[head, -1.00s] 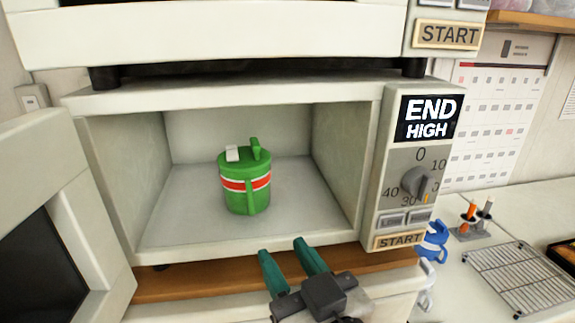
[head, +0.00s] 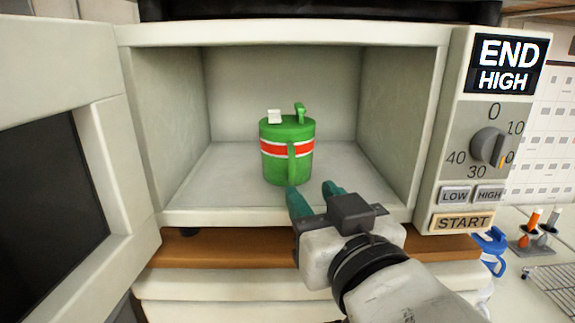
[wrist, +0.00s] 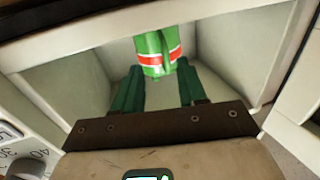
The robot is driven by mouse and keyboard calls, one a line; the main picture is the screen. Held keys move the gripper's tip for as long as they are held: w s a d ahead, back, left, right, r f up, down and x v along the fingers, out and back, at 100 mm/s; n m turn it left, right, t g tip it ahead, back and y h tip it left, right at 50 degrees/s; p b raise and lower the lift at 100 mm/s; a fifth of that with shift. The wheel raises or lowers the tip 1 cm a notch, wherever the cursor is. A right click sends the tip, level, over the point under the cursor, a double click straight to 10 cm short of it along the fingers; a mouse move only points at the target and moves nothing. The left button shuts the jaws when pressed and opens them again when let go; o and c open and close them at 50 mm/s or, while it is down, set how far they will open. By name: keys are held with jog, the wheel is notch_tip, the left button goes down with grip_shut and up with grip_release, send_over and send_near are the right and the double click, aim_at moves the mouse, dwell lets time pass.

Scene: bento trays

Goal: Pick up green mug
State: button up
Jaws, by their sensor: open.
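The green mug (head: 287,166) stands upright inside the open microwave. It has a red band edged in white, a lid and a handle facing me. My gripper (head: 316,192) is open and empty at the front of the microwave opening, just short of the mug and slightly to its right. In the wrist view, the mug (wrist: 152,68) shows beyond and between the two teal fingers of my gripper (wrist: 158,75). The top of the mug is hidden in the wrist view.
The microwave (head: 290,36) has side walls, a low ceiling and a front lip around the mug. Its door (head: 118,150) stands open at the left. The control panel (head: 490,130) is at the right. A blue mug (head: 492,246) sits on the right counter.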

aim_at(293, 175)
jog(key=shift+a+p+x, duration=0.2)
jog(key=shift+p+x, duration=0.15)
jog(key=shift+x, duration=1.15)
jog(key=shift+a+p+x, duration=0.2)
jog(key=shift+p+x, duration=0.1)
jog(key=shift+x, duration=1.2)
jog(key=shift+s+r, duration=0.1)
grip_shut()
jog(key=shift+r, duration=0.1)
